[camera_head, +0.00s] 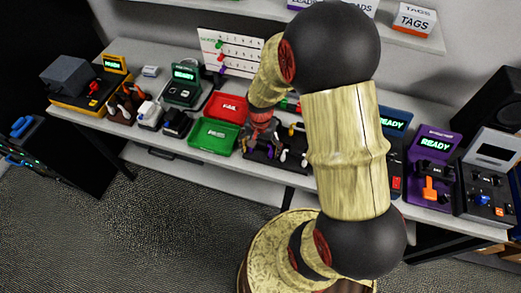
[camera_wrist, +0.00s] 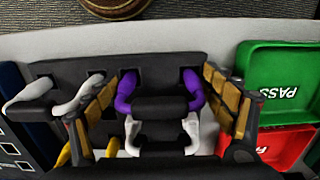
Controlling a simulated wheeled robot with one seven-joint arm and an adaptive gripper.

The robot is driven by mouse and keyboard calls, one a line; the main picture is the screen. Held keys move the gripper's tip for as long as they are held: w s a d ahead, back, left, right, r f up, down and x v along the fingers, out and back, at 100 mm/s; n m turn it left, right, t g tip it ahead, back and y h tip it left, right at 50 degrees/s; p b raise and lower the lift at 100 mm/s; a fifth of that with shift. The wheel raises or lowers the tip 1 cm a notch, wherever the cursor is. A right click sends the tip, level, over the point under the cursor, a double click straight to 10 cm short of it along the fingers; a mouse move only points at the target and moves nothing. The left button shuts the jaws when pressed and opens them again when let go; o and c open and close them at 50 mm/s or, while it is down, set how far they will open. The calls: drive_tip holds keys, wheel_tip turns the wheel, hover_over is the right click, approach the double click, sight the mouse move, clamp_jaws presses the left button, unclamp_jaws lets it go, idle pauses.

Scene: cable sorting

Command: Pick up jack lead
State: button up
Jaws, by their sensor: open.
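In the wrist view, my gripper (camera_wrist: 160,88) is open, its two fingers on either side of a purple lead (camera_wrist: 126,92) with a black middle. The lead sits on a black rack (camera_wrist: 62,70). A white lead (camera_wrist: 192,130) with a black middle lies just below it in the picture. A grey-white lead (camera_wrist: 62,108) is left of the left finger. I cannot tell which one is the jack lead, or whether the fingers touch the purple one. In the head view, my gripper (camera_head: 262,132) is over the rack, partly hidden by my arm.
A green PASS tray (camera_head: 213,119) and a red FAIL tray (camera_head: 242,101) stand left of the rack on the grey bench. Testers with READY screens flank them: a green one (camera_head: 184,83) at left, a purple one (camera_head: 433,160) at right. A white chart (camera_head: 232,48) stands behind.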

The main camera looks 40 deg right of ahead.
drive_tip(key=shift+f, duration=0.1)
drive_tip(key=shift+c, duration=1.4)
drive_tip(key=c, duration=0.7)
drive_tip(key=shift+r, duration=0.7)
drive_tip(key=shift+s+a+r+p, duration=0.6)
drive_tip(key=shift+s+r+p, duration=0.55)
drive_tip(key=shift+s+r, duration=1.2)
drive_tip(key=shift+s+a+r+p, duration=0.6)
drive_tip(key=shift+s+r+p, duration=0.55)
drive_tip(key=shift+s+r, duration=1.25)
drive_tip(key=shift+s+a+r+p, duration=0.6)
drive_tip(key=shift+s+r+p, duration=0.55)
drive_tip(key=shift+s+r, duration=1.2)
drive_tip(key=shift+w+r, duration=0.25)
